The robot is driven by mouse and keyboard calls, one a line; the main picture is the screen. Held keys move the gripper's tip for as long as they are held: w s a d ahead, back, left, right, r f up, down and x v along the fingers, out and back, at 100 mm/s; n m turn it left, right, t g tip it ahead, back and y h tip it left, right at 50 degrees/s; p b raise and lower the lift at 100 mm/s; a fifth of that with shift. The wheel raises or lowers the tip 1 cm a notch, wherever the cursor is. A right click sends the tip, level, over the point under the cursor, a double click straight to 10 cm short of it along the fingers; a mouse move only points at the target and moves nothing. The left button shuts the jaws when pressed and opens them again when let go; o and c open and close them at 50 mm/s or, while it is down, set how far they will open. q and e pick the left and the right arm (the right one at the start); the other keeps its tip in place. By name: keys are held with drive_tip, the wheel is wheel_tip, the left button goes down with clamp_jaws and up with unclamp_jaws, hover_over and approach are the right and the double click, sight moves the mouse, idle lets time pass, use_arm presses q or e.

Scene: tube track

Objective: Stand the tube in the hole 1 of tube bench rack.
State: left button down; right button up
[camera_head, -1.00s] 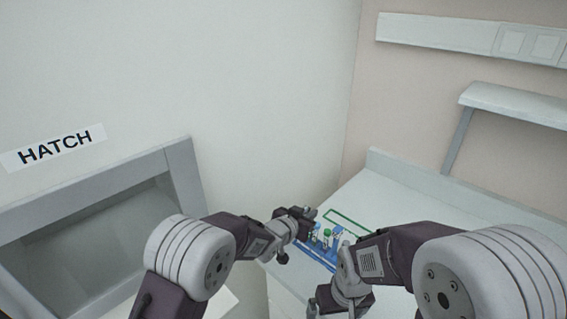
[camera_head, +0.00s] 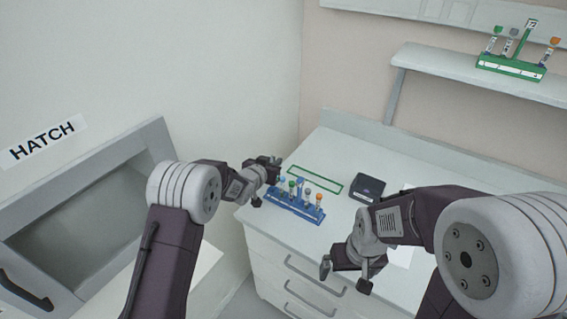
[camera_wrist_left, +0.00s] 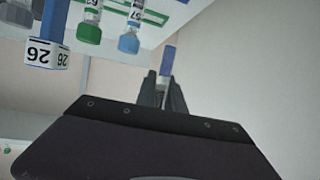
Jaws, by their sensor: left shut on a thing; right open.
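The blue tube bench rack (camera_head: 292,209) stands near the front left of the bench, holding several capped tubes. In the left wrist view, green (camera_wrist_left: 89,33) and pale blue (camera_wrist_left: 128,43) caps and a blue post labelled 26 (camera_wrist_left: 45,30) show at the top left. My left gripper (camera_head: 270,165) is at the rack's left end. In its wrist view it is shut on a tube with a blue part (camera_wrist_left: 168,60); the fingers hide the rest. My right gripper (camera_head: 346,276) is open and empty in front of the bench. I cannot read the hole numbers.
A green rack (camera_head: 511,67) with several tubes stands on the wall shelf (camera_head: 470,75). A dark box (camera_head: 368,189) sits behind my right arm. A green outlined rectangle (camera_head: 316,179) on the bench is empty. The hatch (camera_head: 90,205) is at left.

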use_arm(q)
wheel_tip(320, 180, down, 4)
drive_tip(key=b, duration=0.3)
drive_tip(key=shift+s+f, duration=0.1)
drive_tip(key=shift+f, duration=0.3)
drive_tip(key=shift+r, duration=0.1)
drive_tip(key=shift+b, duration=0.4)
drive_tip(key=shift+f, duration=0.2)
